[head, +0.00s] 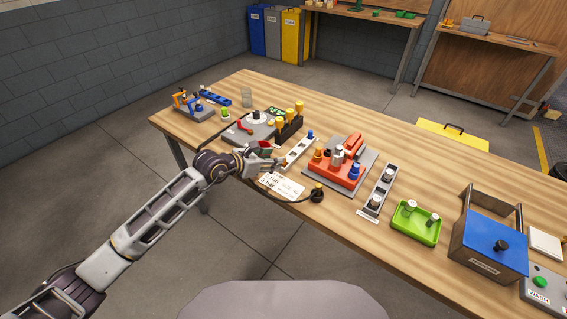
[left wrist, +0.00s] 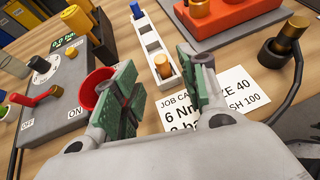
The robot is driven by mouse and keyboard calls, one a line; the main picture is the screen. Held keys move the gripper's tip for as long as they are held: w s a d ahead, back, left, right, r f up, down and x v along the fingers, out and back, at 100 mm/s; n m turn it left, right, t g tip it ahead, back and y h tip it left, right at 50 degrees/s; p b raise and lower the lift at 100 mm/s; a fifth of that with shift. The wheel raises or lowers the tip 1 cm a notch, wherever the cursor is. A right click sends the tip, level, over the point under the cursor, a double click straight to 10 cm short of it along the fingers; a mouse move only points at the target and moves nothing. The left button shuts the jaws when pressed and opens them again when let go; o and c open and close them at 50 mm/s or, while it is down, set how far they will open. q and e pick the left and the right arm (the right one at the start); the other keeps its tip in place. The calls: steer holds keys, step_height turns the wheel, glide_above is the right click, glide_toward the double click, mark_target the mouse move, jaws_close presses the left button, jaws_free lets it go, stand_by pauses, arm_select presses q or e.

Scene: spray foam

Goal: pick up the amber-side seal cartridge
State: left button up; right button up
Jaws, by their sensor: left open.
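A white slotted rack (head: 299,151) stands near the table's middle and also shows in the left wrist view (left wrist: 151,40). An amber-copper capped cartridge (left wrist: 162,66) sits upright in its near end, and a blue-capped one (left wrist: 135,9) is in its far end; the blue cap also shows in the head view (head: 310,134). My left gripper (head: 277,164) is open and empty at the rack's near end. In the left wrist view the amber cartridge appears between its green-padded fingers (left wrist: 158,68), beyond them and apart. My right gripper is out of view.
A grey control box (head: 247,128) and red cup (left wrist: 97,88) lie left of the gripper. A job card (head: 282,186) is below it. A black corded fixture (head: 317,193) and red block (head: 340,167) stand right. A green tray (head: 416,222) is farther right.

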arm_select(q)
steer(key=shift+d, duration=0.1)
steer(key=shift+x, duration=2.55)
steer(key=c, duration=0.9)
